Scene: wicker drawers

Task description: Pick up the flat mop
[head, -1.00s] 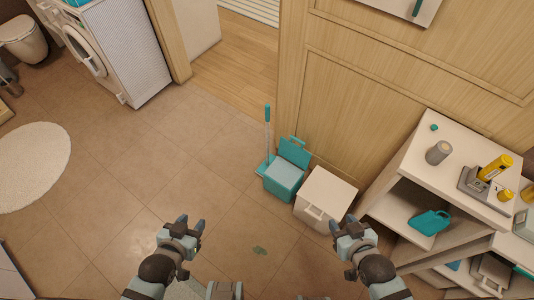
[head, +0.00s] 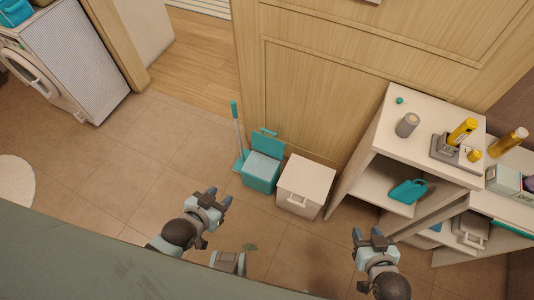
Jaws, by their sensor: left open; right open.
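A long-handled tool with a teal grip and grey shaft (head: 238,130) stands upright by the wooden wall. It has a teal base at the floor; I cannot tell for sure that it is the flat mop. A teal bin with a raised lid (head: 262,172) stands beside it and partly hides the base. My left gripper (head: 219,196) is open and empty, below and left of the bin in the head view. My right gripper (head: 367,234) is open and empty, farther right, in front of the shelf unit. Neither gripper touches the tool.
A white box (head: 305,183) stands right of the bin. A white shelf unit (head: 362,172) with bottles is at right. A washing machine (head: 75,65) is at upper left. A large grey-green surface (head: 110,265) covers the lower left. Tiled floor left of the tool is clear.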

